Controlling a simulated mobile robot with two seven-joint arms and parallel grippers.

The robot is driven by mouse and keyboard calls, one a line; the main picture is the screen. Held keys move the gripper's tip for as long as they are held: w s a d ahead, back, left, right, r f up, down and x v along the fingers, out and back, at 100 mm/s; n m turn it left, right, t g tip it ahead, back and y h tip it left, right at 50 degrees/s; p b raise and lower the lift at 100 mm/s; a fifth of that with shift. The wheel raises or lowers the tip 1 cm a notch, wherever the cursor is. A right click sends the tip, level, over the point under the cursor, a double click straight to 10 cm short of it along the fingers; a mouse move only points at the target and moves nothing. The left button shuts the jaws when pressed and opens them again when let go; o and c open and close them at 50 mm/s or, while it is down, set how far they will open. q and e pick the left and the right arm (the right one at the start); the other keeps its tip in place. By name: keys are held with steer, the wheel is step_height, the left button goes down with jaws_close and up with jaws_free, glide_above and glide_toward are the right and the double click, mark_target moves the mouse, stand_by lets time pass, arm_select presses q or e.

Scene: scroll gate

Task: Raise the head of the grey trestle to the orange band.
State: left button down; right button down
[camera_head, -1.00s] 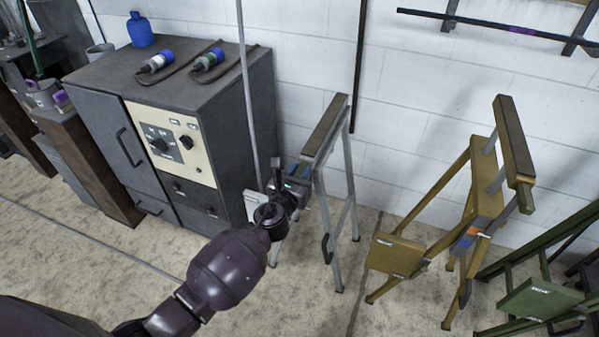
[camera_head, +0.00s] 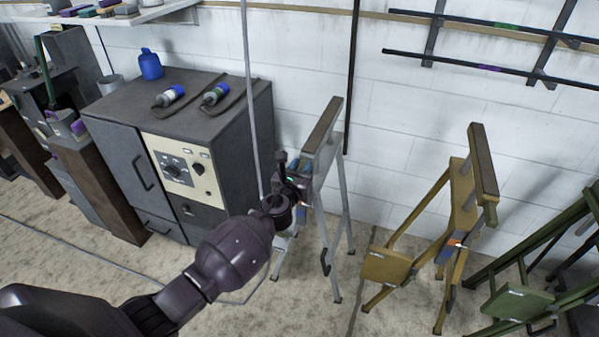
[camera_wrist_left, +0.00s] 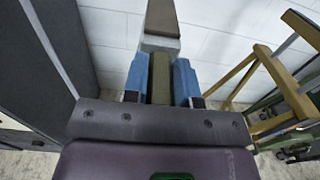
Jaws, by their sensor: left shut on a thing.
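The grey trestle (camera_head: 348,215) stands against the wall, right of the cabinet. Its head (camera_head: 325,122) is a long bar with a brown top and a pale edge. My left gripper (camera_head: 300,170) is at the near end of the head. In the left wrist view, the blue pads of my left gripper (camera_wrist_left: 160,80) are shut on an olive-brown piece in line with the head (camera_wrist_left: 160,18). I cannot make out an orange band on the grey trestle; the gripper and legs hide part of it. My right gripper is not in view.
A dark cabinet (camera_head: 120,160) with blue-capped plugs on top stands close left of my arm. A thin upright pole (camera_head: 247,80) is beside it. A yellow trestle (camera_head: 462,205) with an orange patch and a green trestle (camera_head: 520,300) stand right. Floor between the grey and yellow trestles is clear.

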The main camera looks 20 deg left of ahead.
arm_select(q)
steer(key=shift+w+r, duration=0.15)
steer(key=shift+r, duration=0.3)
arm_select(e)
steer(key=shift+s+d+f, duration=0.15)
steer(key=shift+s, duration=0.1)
arm_select(q)
steer(key=c, duration=1.2)
jaws_free()
steer(key=shift+o, duration=1.4)
steer(key=shift+f, duration=0.2)
steer(key=shift+s+f, duration=0.15)
steer(key=shift+s, duration=0.35)
steer(key=s+p, duration=0.1)
steer(key=s, duration=0.9)
steer(key=shift+a, duration=0.2)
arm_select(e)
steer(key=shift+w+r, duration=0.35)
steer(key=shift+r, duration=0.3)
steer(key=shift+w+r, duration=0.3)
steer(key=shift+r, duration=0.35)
